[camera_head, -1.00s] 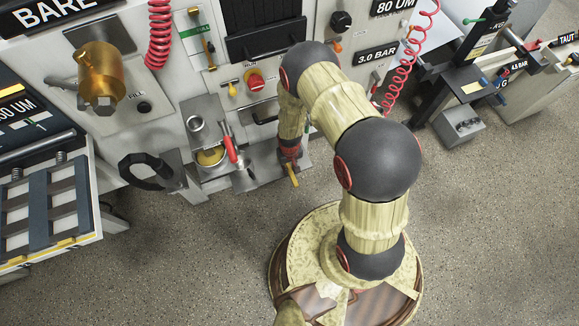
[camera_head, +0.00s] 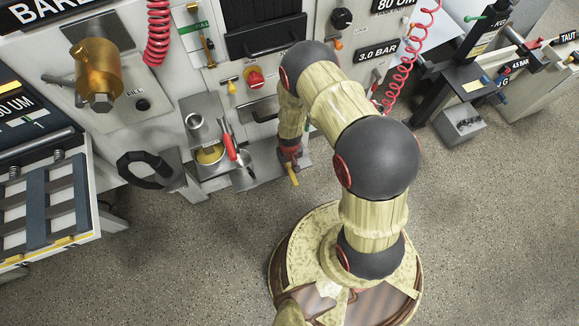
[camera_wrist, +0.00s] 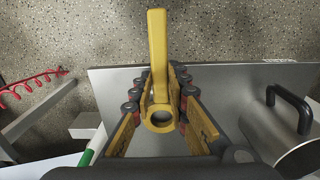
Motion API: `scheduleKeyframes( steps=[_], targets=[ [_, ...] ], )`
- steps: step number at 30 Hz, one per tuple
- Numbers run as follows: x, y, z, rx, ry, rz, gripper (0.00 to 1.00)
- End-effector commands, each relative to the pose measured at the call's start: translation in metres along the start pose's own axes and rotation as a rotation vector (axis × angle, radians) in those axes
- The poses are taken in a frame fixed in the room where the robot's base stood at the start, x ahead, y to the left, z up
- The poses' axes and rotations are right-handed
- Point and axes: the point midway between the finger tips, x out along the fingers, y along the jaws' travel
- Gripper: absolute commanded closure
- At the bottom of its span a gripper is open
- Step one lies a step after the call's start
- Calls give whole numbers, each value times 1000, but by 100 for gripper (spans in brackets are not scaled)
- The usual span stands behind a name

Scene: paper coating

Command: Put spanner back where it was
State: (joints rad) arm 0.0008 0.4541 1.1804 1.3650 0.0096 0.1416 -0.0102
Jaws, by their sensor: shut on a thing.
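The spanner is yellow. In the wrist view the spanner (camera_wrist: 157,60) stands between my gripper's fingers (camera_wrist: 160,95), its ring end near the palm and its bar pointing away past the fingertips. My gripper is shut on it. In the head view my gripper (camera_head: 289,160) is low at the right end of the metal shelf, and the yellow spanner (camera_head: 293,174) sticks out below it. Whether the spanner touches the shelf cannot be told. In the wrist view the metal shelf surface (camera_wrist: 225,85) lies behind the fingers.
The metal shelf (camera_head: 265,160) holds a red-handled tool (camera_head: 229,147) and a pot of yellow stuff (camera_head: 210,155) to the left of my gripper. In the wrist view a metal vessel with a black handle (camera_wrist: 290,108) is at right. A red coiled hose (camera_head: 399,70) hangs to the right. Open floor lies in front.

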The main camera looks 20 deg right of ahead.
Motion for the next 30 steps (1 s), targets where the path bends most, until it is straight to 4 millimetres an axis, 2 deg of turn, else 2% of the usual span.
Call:
scheduleKeyframes(
  steps=[5, 6, 17, 26, 30],
  targets=[
    [4, 0, 0, 0, 0, 0, 100],
    [4, 0, 0, 0, 0, 0, 83],
    [3, 0, 0, 0, 0, 0, 62],
    [3, 0, 0, 0, 0, 0, 62],
    [-6, 0, -1, 0, 2, 0, 62]
  ],
)
